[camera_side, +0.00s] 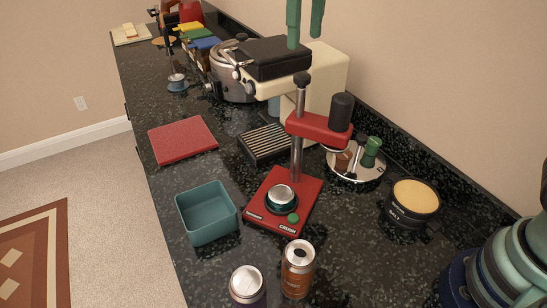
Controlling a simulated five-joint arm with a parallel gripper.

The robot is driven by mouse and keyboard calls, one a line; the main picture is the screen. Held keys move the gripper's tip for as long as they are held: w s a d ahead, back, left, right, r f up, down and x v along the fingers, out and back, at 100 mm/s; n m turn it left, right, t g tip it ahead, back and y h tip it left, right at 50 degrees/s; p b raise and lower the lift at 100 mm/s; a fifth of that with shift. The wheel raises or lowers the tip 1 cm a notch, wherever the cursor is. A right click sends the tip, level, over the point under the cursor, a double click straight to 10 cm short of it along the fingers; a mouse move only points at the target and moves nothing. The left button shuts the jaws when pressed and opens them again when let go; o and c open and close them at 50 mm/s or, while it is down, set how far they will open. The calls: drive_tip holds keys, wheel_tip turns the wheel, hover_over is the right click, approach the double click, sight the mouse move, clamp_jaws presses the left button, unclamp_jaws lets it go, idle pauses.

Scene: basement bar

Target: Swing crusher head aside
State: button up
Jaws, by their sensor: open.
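The can crusher has a red base (260,214) with a green button, an upright metal column (297,150) and a red head (312,126). The head reaches right from the column, with a black cylinder (341,112) at its outer end. In this view the head is not over the round seat (281,200) on the base. A silver-topped piece sits in the seat; I cannot tell if it is a can. My gripper (305,43) shows as two green fingers hanging from the top edge, apart and empty, above and behind the crusher. The rest of it is out of frame.
Near the crusher are a teal bin (207,212), two cans (298,268) (248,287), a silver tray with bar tools (357,174) and a yellow-topped black pot (414,200). A cream machine with a black top (278,58) stands behind. A red mat (183,140) lies left.

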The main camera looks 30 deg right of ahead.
drive_tip(key=shift+r, duration=2.55)
drive_tip(key=s+d+f+m+t, duration=0.4)
drive_tip(key=s+d+f+t, duration=0.1)
drive_tip(key=s+d+f, duration=0.8)
drive_tip(key=shift+s+d+f+m+t, duration=0.3)
drive_tip(key=shift+s+d+f, duration=0.1)
drive_tip(key=shift+d+f, duration=0.6)
